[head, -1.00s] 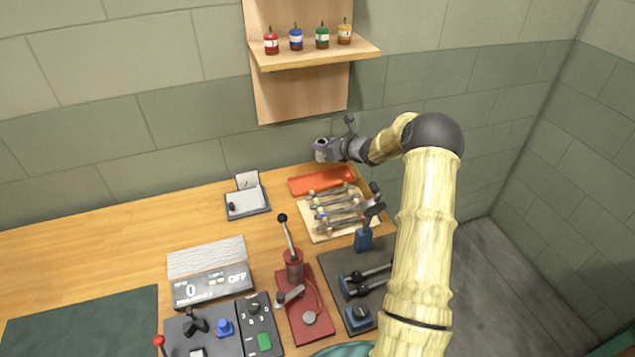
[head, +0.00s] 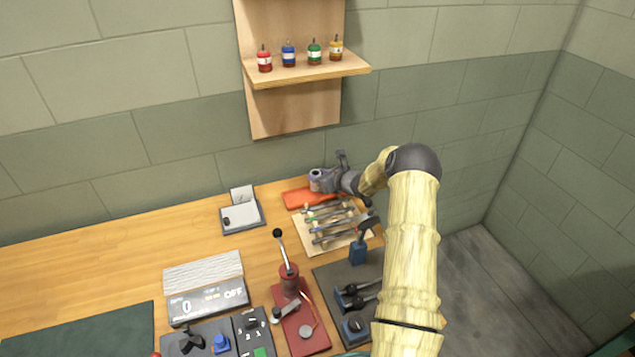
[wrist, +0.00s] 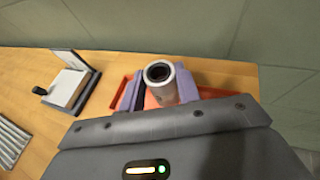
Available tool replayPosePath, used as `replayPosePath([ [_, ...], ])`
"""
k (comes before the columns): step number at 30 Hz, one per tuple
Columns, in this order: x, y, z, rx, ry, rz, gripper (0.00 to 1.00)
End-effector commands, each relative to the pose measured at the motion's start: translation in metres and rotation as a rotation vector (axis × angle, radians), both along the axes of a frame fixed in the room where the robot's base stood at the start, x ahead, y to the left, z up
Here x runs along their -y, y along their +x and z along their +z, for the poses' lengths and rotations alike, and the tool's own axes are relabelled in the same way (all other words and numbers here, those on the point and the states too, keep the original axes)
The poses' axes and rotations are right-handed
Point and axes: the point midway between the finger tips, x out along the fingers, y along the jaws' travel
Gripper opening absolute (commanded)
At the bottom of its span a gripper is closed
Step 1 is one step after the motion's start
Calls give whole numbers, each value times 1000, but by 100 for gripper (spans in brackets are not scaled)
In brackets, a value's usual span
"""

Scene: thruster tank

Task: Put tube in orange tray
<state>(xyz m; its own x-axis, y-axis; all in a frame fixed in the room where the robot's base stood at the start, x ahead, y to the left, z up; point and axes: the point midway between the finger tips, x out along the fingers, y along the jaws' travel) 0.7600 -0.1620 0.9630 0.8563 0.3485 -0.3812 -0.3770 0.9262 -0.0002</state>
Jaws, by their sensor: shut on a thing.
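The tube (wrist: 161,84) is a pale cylinder with a dark open end. My gripper (head: 318,182) is shut on it; in the wrist view the purple-grey fingers (wrist: 158,90) stand on both sides of it. In the head view the tube is small and mostly hidden by the gripper. The orange tray (head: 300,199) lies at the back of the bench, and the gripper is above it. In the wrist view the tray (wrist: 116,93) shows behind and beside the fingers. I cannot tell whether the tube touches the tray.
A board with several wrenches (head: 297,226) lies in front of the tray. A notepad stand (head: 241,216) is to the left. A red lever unit (head: 290,285) and a blue-based tool (head: 358,252) stand nearer. A shelf (head: 310,70) with small bottles hangs above.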

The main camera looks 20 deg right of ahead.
Motion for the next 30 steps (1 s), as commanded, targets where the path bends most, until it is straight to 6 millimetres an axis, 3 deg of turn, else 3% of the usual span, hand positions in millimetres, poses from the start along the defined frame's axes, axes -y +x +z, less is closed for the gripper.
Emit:
replayPosePath([
  [6, -1, 0, -26, -2, 0, 1, 10],
  [17, 0, 0, -31, -1, 0, 0, 10],
  [18, 0, 0, -30, -1, 0, 0, 37],
  [21, 0, 0, -30, -1, 0, 0, 54],
  [30, 0, 0, -29, -1, -1, 1, 54],
])
